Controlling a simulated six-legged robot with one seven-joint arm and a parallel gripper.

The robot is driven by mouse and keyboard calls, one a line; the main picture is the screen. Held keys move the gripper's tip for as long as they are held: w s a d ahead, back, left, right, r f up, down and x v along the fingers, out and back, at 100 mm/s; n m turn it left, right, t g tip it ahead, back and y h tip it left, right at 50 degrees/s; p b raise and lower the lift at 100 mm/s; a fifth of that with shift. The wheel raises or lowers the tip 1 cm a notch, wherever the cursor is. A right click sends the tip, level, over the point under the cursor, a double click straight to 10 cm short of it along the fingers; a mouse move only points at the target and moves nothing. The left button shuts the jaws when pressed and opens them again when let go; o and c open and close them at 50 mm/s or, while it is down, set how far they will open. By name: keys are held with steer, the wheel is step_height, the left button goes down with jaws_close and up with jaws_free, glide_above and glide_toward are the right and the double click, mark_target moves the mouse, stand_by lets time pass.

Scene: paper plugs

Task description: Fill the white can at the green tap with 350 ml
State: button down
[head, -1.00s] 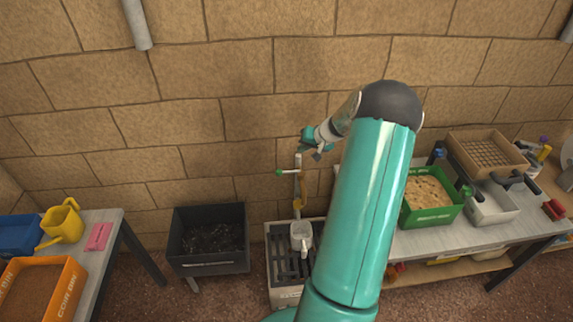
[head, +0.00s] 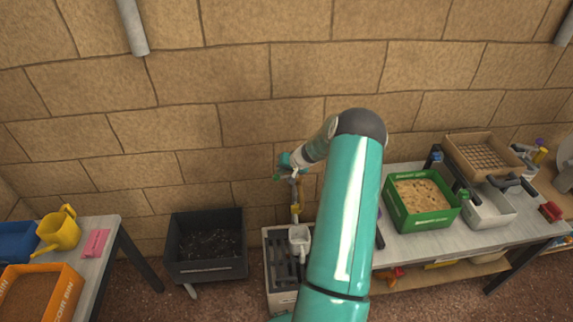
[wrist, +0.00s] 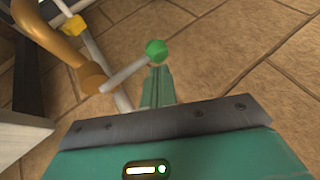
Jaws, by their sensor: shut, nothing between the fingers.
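The white can (head: 299,234) stands on the grated stand below the tap, under its brass spout (head: 295,211). I cannot see into it to tell its water level. The tap's lever ends in a green knob (wrist: 156,51), and its grey bar (wrist: 128,74) runs down left to the brass body (wrist: 92,79) in the wrist view. My gripper (wrist: 157,85) is shut and empty, its tips just below the green knob in that picture; I cannot tell whether they touch. In the head view my gripper (head: 282,171) is at the tap top and partly covers the lever.
A black bin (head: 207,258) stands left of the grated stand (head: 281,296). A bench on the right holds a green crate (head: 408,222). A table on the left holds a yellow watering can (head: 62,230) and an orange bin (head: 71,276). The stone wall is close behind the tap.

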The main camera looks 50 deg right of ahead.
mark_target(279, 178)
steer(key=shift+a, duration=0.15)
steer(key=shift+w+a+f+n+g+h, duration=0.3)
steer(key=shift+a+f+g+h, duration=0.05)
steer(key=shift+f+g+h, duration=0.95)
steer(key=shift+f+h, duration=0.05)
steer(key=shift+h, duration=0.05)
steer(key=shift+f, duration=0.35)
steer(key=shift+a+f, duration=0.25)
steer(key=shift+a, duration=0.05)
stand_by(4.0)
steer(key=shift+r, duration=0.1)
steer(key=r, duration=0.1)
steer(key=d+r, duration=0.1)
steer(key=r, duration=0.3)
steer(key=shift+w+d, duration=0.15)
steer(key=shift+w, duration=0.2)
steer(key=v, duration=0.9)
steer(key=shift+a, duration=0.25)
